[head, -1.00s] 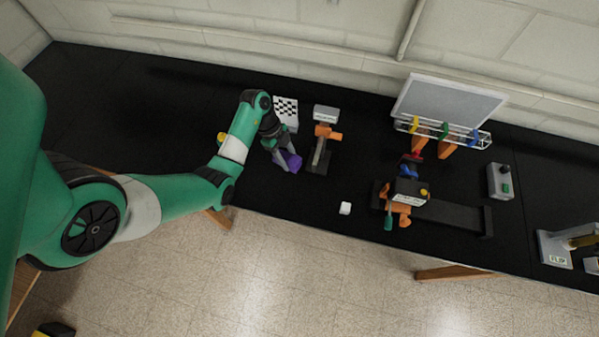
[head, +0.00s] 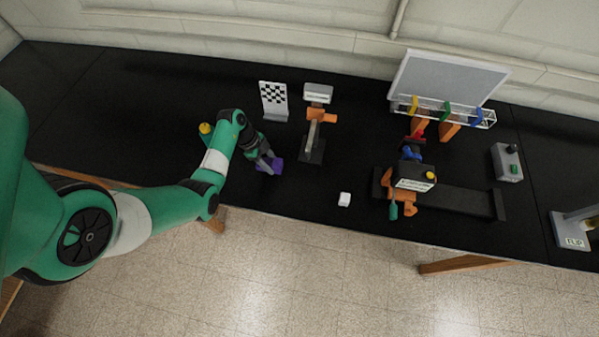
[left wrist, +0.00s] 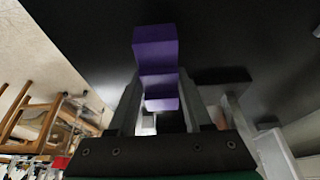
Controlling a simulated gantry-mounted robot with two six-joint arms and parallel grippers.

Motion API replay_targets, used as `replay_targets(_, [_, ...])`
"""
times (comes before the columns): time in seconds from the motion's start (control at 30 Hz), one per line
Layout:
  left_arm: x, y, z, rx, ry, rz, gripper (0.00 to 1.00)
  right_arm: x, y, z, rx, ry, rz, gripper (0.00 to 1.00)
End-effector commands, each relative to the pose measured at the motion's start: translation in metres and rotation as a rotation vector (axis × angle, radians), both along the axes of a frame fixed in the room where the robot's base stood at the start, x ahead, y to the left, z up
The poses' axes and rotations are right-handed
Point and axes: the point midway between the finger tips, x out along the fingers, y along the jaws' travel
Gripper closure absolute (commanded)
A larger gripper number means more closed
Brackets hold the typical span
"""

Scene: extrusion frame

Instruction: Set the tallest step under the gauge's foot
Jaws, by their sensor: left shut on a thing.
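A purple stepped block (head: 275,166) is held by my left gripper (head: 268,163) over the black table, near its front edge. In the left wrist view the block (left wrist: 156,55) shows its steps between the two fingers of my left gripper (left wrist: 158,112), which is shut on it. A stand with a pale label, an orange part and a dark base (head: 313,150) is just right of the block, apart from it. It looks like the gauge, but its foot is too small to make out. My right gripper is not in view.
A checkered board (head: 273,100) stands behind my left gripper. An orange-and-black device on a dark rail (head: 455,200), a grey panel (head: 448,82) and a button box (head: 507,162) are further right.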

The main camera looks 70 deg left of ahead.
Motion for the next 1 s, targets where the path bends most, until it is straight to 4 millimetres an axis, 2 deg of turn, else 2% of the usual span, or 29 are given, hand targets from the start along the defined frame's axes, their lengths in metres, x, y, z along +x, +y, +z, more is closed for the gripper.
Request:
replay_targets(0.1, [0.033,-0.022,0.000,0.000,0.000,-0.009,1.00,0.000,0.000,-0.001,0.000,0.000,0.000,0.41])
replay_targets(0.2, [0.057,-0.036,0.000,0.001,-0.001,-0.007,1.00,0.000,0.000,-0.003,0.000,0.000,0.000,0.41])
replay_targets(0.3, [0.072,-0.046,-0.001,0.000,0.000,-0.003,1.00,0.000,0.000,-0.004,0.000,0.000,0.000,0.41])
replay_targets(0.6, [0.090,-0.057,0.000,0.001,-0.001,-0.003,1.00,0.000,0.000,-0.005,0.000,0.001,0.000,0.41])
replay_targets(0.7, [0.087,-0.056,-0.025,-0.002,0.002,0.002,1.00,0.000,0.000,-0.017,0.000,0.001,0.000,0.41])
replay_targets(0.77, [0.087,-0.056,-0.033,-0.001,0.002,0.002,1.00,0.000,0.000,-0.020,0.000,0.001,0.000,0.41])
replay_targets(1.0, [0.087,-0.056,-0.035,0.001,0.001,0.001,1.00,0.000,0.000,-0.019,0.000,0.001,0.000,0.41])
